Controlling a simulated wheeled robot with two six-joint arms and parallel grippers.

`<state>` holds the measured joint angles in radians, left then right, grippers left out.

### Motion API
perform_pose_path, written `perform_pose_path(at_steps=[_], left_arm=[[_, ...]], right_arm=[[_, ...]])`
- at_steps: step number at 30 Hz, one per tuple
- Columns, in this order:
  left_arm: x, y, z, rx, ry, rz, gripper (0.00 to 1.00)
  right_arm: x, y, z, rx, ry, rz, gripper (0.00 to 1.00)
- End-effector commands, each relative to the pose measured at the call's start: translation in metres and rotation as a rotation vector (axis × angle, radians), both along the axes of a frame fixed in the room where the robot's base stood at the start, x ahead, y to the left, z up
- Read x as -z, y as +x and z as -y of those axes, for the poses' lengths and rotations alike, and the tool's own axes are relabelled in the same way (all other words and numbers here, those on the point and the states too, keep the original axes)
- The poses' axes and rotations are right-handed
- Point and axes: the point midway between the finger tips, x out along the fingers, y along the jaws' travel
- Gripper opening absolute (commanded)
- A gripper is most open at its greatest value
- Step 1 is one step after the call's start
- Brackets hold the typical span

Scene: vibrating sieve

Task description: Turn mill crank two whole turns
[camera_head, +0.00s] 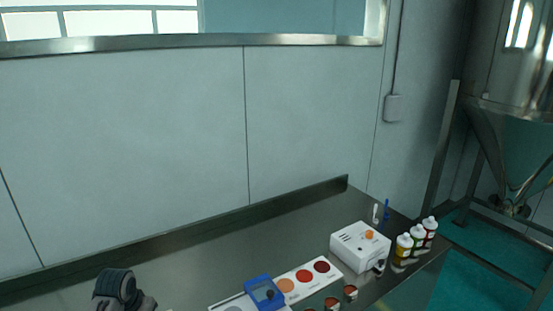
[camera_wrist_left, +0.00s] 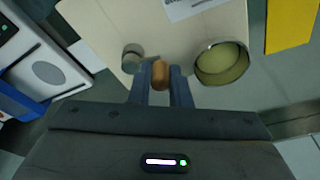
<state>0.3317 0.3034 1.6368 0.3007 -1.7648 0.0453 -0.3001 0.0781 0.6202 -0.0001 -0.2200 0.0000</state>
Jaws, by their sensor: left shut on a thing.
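In the left wrist view, my left gripper (camera_wrist_left: 160,88) is shut on a small brown crank knob (camera_wrist_left: 161,73) between its two blue-grey fingers. The knob is over a cream-coloured mill top (camera_wrist_left: 115,28). A round opening (camera_wrist_left: 221,63) with yellowish-green inside is to the right of the knob, and a short grey round post (camera_wrist_left: 132,56) is to its left. The crank arm cannot be made out. In the head view, only a dark part of my left arm shows at the lower left; the mill is not seen there. My right gripper is in neither view.
In the head view, a white box (camera_head: 352,252) with an orange knob stands on the steel table (camera_head: 215,257). Several capped bottles (camera_head: 404,250) are to its right. A blue device (camera_head: 265,291) sits on a colour-dot strip (camera_head: 321,279). A yellow sheet (camera_wrist_left: 289,26) shows in the wrist view.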

Motion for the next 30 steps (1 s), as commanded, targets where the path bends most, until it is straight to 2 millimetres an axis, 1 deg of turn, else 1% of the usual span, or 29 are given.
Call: perform_pose_path(at_steps=[7, 16, 26, 30], left_arm=[[-0.001, 0.003, 0.001, 0.0, -0.002, 0.002, 0.06], [0.0, 0.018, -0.001, 0.001, -0.002, 0.003, 0.06], [0.001, 0.018, 0.0, 0.002, -0.003, 0.001, 0.06], [0.001, 0.022, 0.002, 0.002, -0.004, 0.001, 0.06]], right_arm=[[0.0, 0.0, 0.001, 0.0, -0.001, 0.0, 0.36], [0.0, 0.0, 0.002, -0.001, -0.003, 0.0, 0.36], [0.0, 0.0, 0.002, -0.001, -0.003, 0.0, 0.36], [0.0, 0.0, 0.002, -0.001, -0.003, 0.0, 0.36]])
